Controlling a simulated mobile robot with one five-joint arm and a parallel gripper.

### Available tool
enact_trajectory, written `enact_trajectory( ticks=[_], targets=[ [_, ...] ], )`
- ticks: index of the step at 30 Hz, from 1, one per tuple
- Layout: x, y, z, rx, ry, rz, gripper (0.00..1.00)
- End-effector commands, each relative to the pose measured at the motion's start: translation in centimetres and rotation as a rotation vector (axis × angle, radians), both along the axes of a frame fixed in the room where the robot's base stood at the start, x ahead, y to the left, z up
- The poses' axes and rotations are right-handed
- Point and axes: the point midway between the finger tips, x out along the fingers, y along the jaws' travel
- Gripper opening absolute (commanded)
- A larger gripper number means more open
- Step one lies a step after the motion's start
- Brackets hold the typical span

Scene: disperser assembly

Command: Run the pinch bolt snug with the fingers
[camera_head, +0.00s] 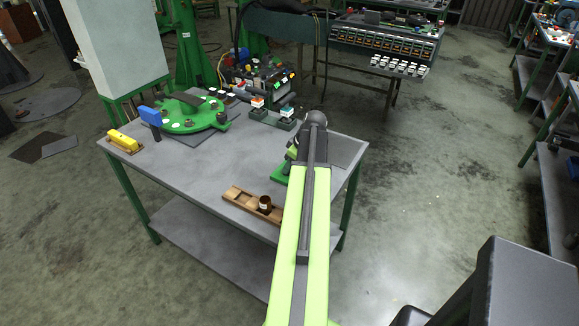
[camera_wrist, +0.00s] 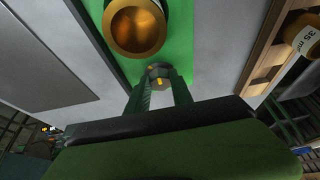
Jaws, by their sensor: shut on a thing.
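In the wrist view, my gripper (camera_wrist: 160,84) has its two green fingers closed around a small grey bolt head (camera_wrist: 159,71) with a yellow mark. A round fixture with a brass-coloured bore (camera_wrist: 138,29) sits just beyond the bolt, over a green base plate (camera_wrist: 180,35). How far the bolt is threaded in cannot be seen. In the head view, my arm covers the gripper and the bolt. Only part of the green base (camera_head: 282,172) shows left of the arm.
A wooden rack (camera_head: 238,196) with a brown labelled jar (camera_head: 265,203) stands near the table's front edge, left of my arm. Further back are a green round fixture (camera_head: 190,122), a blue-topped item (camera_head: 150,116) and a yellow item (camera_head: 122,139). The table's middle (camera_head: 200,165) is clear.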

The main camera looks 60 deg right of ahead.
Motion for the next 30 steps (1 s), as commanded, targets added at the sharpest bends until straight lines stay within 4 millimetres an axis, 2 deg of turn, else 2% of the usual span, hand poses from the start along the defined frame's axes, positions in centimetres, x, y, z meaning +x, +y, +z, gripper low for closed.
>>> enact_trajectory(
  ticks=[6,14,15,19,20,30],
  targets=[
    [-0.05,0.3,0.0,-0.001,-0.001,-0.176,0.0],
    [-0.01,0.19,0.0,-0.001,-0.001,-0.186,0.0],
    [-0.01,0.2,0.0,-0.001,0.0,-0.186,0.3],
    [0.0,0.2,0.0,0.0,0.0,-0.185,0.47],
    [0.0,0.2,0.0,0.0,0.0,-0.185,0.49],
    [-0.05,0.24,0.26,-0.001,-0.001,-0.184,0.49]
  ],
)
